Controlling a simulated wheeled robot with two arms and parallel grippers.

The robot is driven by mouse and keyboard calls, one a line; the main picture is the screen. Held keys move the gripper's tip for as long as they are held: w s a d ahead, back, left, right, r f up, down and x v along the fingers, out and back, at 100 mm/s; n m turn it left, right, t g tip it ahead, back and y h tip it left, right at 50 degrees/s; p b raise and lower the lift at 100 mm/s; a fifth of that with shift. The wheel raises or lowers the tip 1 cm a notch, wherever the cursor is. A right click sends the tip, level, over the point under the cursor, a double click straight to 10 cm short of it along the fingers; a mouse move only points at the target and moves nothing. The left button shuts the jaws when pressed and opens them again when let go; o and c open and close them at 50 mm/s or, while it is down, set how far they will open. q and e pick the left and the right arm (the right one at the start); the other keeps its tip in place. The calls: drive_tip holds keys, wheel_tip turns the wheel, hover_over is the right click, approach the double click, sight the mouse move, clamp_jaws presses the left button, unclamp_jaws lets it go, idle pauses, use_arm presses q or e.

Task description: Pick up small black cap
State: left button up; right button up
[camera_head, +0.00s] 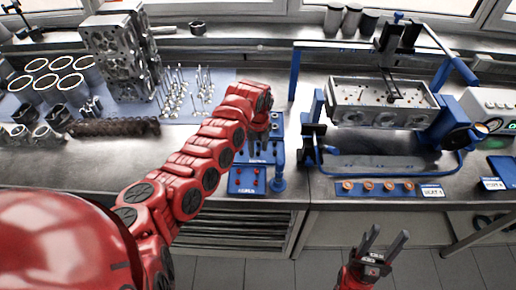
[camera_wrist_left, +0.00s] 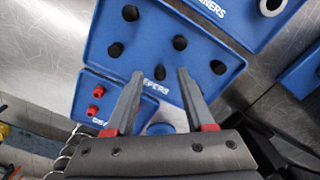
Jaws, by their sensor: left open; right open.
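Several small black caps lie on a blue tray (camera_wrist_left: 152,30) in the left wrist view. One small black cap (camera_wrist_left: 158,73) appears between the fingertips of my left gripper (camera_wrist_left: 160,74), which is open and empty. I cannot tell how far above the cap the fingertips are. Other black caps (camera_wrist_left: 180,43) lie beyond it. In the head view my left arm reaches over the blue trays, and its gripper mostly hides the caps. My right gripper (camera_head: 388,234) is open and empty over the floor in front of the bench.
A blue tray with red caps (camera_head: 248,181) sits at the bench's front edge. A blue engine stand holds a cylinder head (camera_head: 384,103) on the right. Valves (camera_head: 188,95), a crankshaft-like dark shaft (camera_head: 115,127) and an engine block (camera_head: 116,55) stand on the left.

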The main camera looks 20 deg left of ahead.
use_arm(q)
drive_tip(key=shift+f, duration=0.45)
clamp_jaws()
drive_tip(key=shift+r, duration=0.15)
